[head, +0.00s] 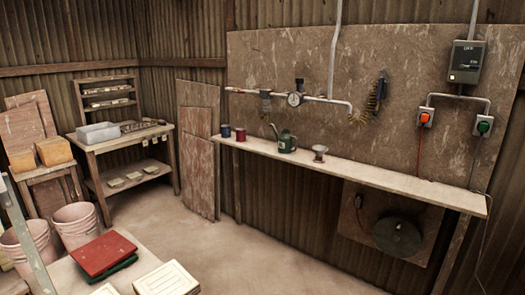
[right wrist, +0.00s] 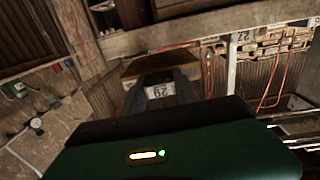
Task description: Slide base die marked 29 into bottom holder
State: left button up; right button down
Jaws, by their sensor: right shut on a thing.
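My right gripper (right wrist: 160,80) shows in the right wrist view with its grey fingers closed on the base die (right wrist: 160,66). The die is a brownish block with a pale label reading 29 facing the camera between the fingers. It is held off the surfaces around it as far as I can tell. The green housing of my gripper fills the lower part of that view and hides what is below. Neither gripper shows in the head view. I cannot make out the bottom holder in either view.
The right wrist view shows a shelf beam with a 22 label (right wrist: 242,36) and red cables (right wrist: 272,75). In the head view, red and green plates (head: 104,254) and pale tiles (head: 167,279) lie on a near table. Buckets (head: 77,222) stand left; the middle floor (head: 240,255) is clear.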

jog(key=shift+r+p, duration=0.6)
jog(key=shift+r, duration=0.5)
